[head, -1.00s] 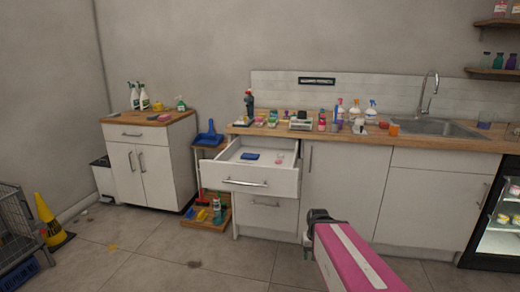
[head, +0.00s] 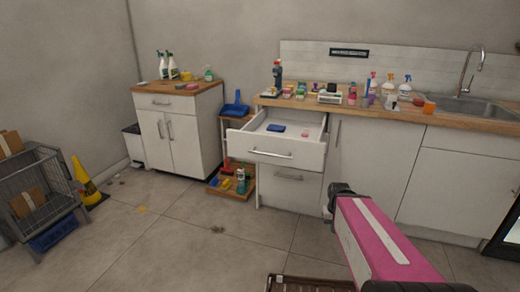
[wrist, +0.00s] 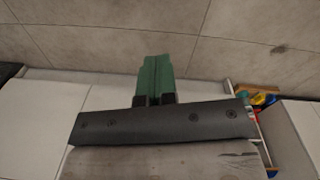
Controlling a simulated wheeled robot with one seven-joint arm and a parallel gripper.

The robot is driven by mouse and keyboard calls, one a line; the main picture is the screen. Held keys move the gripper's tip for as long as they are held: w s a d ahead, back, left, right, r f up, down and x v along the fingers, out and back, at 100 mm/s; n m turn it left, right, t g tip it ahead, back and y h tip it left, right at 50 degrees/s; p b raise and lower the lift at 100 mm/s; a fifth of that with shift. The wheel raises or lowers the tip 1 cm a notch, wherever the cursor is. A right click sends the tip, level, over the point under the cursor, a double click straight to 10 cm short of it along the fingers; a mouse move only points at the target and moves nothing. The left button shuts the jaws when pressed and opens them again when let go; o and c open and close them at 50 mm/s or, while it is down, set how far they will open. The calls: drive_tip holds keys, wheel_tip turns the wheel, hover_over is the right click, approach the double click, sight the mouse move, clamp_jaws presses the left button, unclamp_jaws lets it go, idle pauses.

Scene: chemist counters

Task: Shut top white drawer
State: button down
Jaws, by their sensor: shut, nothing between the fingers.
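The top white drawer (head: 275,147) is pulled open under the wooden counter in the head view. A blue item (head: 276,128) and a small pink item (head: 305,134) lie inside. Its front has a metal bar handle. My pink arm (head: 385,245) is at the lower right, apart from the drawer in the picture. The fingers of my gripper (wrist: 155,64) show in the wrist view, green, shut and empty, with floor behind them. I cannot make out the fingers in the head view.
A closed lower drawer (head: 294,185) sits below. A crate of cleaning items (head: 232,188) stands on the floor left of the drawer. A wire cage (head: 35,190) and yellow cone (head: 87,183) are at far left. A brown crate-like thing (head: 310,284) is at bottom centre.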

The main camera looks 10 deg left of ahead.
drive_tip(key=w+a+r+n+t+h, duration=0.35)
drive_tip(key=w+a+n, duration=0.25)
drive_tip(key=a+n, duration=0.25)
drive_tip(key=n+t, duration=1.4)
drive_tip(key=n, duration=1.1)
approach(240, 144)
drive_tip(key=shift+m+y, duration=0.25)
drive_tip(key=w, duration=0.2)
drive_tip(key=w+d, duration=0.1)
drive_tip(key=w, duration=0.4)
drive_tip(key=shift+w+d, duration=0.2)
drive_tip(key=shift+d, duration=0.15)
drive_tip(key=shift+w, duration=0.15)
drive_tip(key=w+d, duration=0.3)
drive_tip(key=w, duration=1.1)
drive_tip(key=w+d, duration=0.2)
drive_tip(key=w, duration=1.2)
drive_tip(key=w+d, duration=0.3)
drive_tip(key=w, duration=1.2)
drive_tip(key=shift+w+d, duration=0.15)
drive_tip(key=shift+d, duration=0.15)
drive_tip(key=shift+w+d, duration=0.1)
drive_tip(key=shift+w, duration=0.45)
